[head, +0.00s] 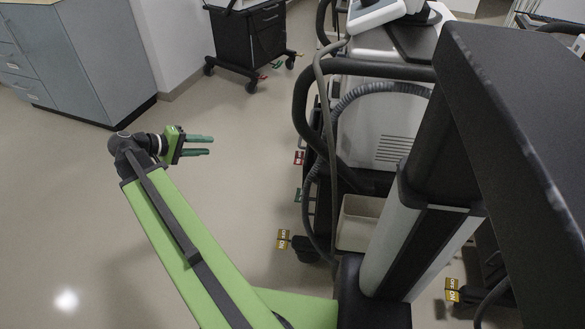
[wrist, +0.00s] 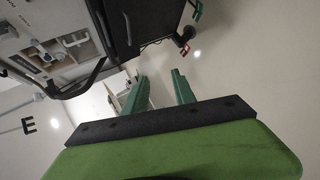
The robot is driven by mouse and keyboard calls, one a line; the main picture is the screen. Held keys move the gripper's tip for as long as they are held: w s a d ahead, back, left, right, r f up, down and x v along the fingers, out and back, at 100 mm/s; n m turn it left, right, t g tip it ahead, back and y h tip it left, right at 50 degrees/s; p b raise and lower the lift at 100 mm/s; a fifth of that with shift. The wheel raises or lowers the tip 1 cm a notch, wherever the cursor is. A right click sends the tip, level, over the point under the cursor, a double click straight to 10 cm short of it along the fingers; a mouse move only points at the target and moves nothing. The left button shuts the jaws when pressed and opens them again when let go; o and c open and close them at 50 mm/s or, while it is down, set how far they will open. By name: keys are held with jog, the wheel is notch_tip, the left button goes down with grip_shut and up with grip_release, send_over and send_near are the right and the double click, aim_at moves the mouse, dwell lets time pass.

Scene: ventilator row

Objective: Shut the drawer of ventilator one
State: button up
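In the head view a white and dark ventilator (head: 385,130) with black hoses stands right of centre, partly hidden by a dark column and panel. An open-topped beige drawer or bin (head: 357,222) shows low at its base; I cannot tell how far it stands out. No number is readable, so I cannot tell which ventilator is one. My gripper (head: 212,145) is at the left, over open floor, well apart from the ventilator. Its green fingers are parted and empty, pointing right. They also show apart in the wrist view (wrist: 160,90).
A grey-blue drawer cabinet (head: 80,55) stands at the upper left. A black wheeled cart (head: 250,38) is at the back. Coloured tags mark casters near the floor. In the wrist view a dark cabinet front (wrist: 145,25) is at the top. Floor around my gripper is clear.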

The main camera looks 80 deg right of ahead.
jog(key=s+d+f+m+g+b, duration=0.1)
jog(key=s+d+f+b, duration=0.1)
jog(key=s+d, duration=0.4)
jog(key=s+d+f+m+g+b, duration=0.1)
jog(key=s+d+b, duration=0.4)
jog(key=s, duration=0.7)
jog(key=s+d+f+m+g+b, duration=0.1)
jog(key=s+d+f+g+b, duration=0.2)
jog(key=s+d, duration=0.4)
jog(key=shift+s+f+b, duration=0.75)
jog(key=shift+s+f, duration=0.1)
jog(key=shift+s, duration=0.25)
grip_shut()
